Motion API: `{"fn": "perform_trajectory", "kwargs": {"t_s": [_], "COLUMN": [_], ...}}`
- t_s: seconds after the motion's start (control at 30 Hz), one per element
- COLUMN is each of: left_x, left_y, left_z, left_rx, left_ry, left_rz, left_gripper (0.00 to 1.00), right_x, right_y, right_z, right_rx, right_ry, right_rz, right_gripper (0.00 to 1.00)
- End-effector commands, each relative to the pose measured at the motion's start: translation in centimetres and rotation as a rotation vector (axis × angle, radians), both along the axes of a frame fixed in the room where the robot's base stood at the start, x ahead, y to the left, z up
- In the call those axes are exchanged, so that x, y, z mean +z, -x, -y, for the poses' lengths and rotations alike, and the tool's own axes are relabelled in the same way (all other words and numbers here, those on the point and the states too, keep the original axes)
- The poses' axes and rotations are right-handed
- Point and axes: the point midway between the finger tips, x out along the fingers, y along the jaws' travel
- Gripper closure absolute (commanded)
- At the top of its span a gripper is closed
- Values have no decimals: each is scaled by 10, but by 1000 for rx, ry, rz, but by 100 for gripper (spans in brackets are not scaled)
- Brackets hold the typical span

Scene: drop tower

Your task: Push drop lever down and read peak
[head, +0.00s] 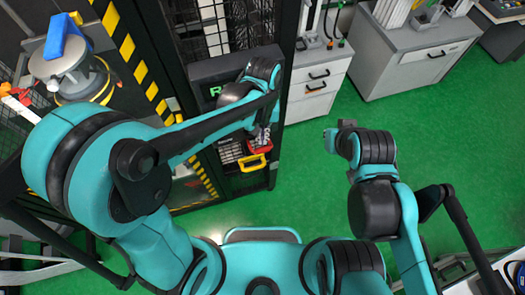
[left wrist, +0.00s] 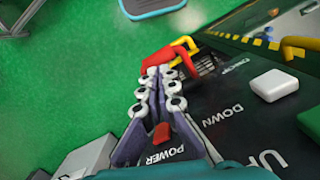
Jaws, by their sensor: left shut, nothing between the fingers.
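The drop tower's dark control panel (left wrist: 235,120) fills the right of the left wrist view, with the words DROP, DOWN, UP and POWER. A red lever-like part (left wrist: 157,60) lies by the DROP label; in the head view it is a small red patch (head: 260,145). A yellow handle (left wrist: 184,44) is just beyond it. My left gripper (left wrist: 163,72) is shut and empty, its tips at or very near the red part; contact is unclear. In the head view the left gripper (head: 258,132) is partly hidden by its arm. My right gripper (head: 338,132) is over the floor. No peak reading is legible.
The tower's black frame (head: 288,60) stands around the panel. Grey cabinets (head: 410,65) are at the back. Green floor (head: 300,185) is clear between the arms.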

Motion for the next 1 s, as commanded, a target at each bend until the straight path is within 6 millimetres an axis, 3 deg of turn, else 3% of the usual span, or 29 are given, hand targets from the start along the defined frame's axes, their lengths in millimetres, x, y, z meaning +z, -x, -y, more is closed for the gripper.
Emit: {"fn": "perform_trajectory", "kwargs": {"t_s": [0.03,0.2,0.67,1.0], "left_x": [-11,-28,-32,-67], "left_y": [1,3,3,3], "left_z": [0,0,0,0], "left_rx": [0,0,0,0], "left_ry": [0,0,0,0], "left_rz": [0,0,0,1], "left_gripper": [100,100,100,100], "right_x": [-9,-21,-23,-54], "right_y": [0,0,0,0], "right_z": [0,0,0,0], "right_rx": [0,0,0,0], "right_ry": [0,0,0,0], "right_rz": [0,0,0,0], "right_gripper": [100,100,100,100]}}
